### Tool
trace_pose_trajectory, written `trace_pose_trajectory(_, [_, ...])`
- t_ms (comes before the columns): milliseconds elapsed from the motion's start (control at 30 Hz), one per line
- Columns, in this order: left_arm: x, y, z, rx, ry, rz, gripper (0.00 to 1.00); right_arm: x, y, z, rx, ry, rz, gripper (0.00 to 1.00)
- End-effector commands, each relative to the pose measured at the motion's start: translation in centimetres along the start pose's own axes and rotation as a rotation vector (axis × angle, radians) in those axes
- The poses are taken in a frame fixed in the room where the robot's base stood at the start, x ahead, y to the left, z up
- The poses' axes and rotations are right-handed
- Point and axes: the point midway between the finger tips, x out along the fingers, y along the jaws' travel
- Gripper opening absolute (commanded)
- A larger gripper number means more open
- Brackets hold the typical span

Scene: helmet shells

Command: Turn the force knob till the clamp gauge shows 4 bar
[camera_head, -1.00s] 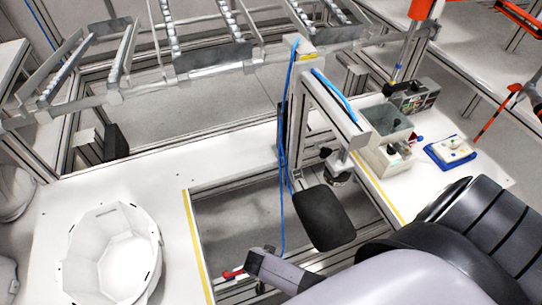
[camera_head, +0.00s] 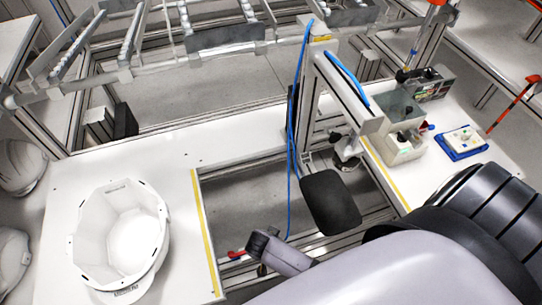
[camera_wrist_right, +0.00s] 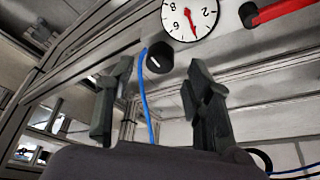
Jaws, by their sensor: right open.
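In the right wrist view, the round white clamp gauge (camera_wrist_right: 188,17) is cut off by the top edge. Its red needle slants downward; I cannot read the exact value. The black force knob (camera_wrist_right: 160,57) with a white mark sits just below and left of it, beyond my right gripper (camera_wrist_right: 160,73). The gripper is open, its two fingers on either side of the knob in the picture, apart from it as far as I can tell. In the head view, gauge and knob cannot be made out, and my right arm fills the lower right. My left gripper is not in view.
A red handle (camera_wrist_right: 287,10) lies right of the gauge, and a blue hose (camera_wrist_right: 145,95) hangs behind the fingers. In the head view, a white helmet shell (camera_head: 120,235) stands on the white table (camera_head: 70,195) at the left. A blue tray (camera_head: 461,151) lies at the right.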

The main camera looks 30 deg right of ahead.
Motion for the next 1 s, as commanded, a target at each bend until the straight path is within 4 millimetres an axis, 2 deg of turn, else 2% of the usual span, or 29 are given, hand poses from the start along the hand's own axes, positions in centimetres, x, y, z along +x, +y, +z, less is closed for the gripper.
trace_pose_trajectory(200, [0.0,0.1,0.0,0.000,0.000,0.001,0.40,-4.5,-0.1,0.2,0.002,-0.003,-0.003,0.47])
trace_pose_trajectory(400, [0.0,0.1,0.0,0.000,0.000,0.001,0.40,-7.5,0.0,0.1,0.000,-0.002,-0.001,0.47])
trace_pose_trajectory(600, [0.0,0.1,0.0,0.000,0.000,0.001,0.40,-8.6,0.1,0.1,-0.001,-0.001,0.002,0.47])
trace_pose_trajectory(1000, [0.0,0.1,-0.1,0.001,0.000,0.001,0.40,-8.6,0.0,0.0,-0.001,0.000,0.001,0.47])
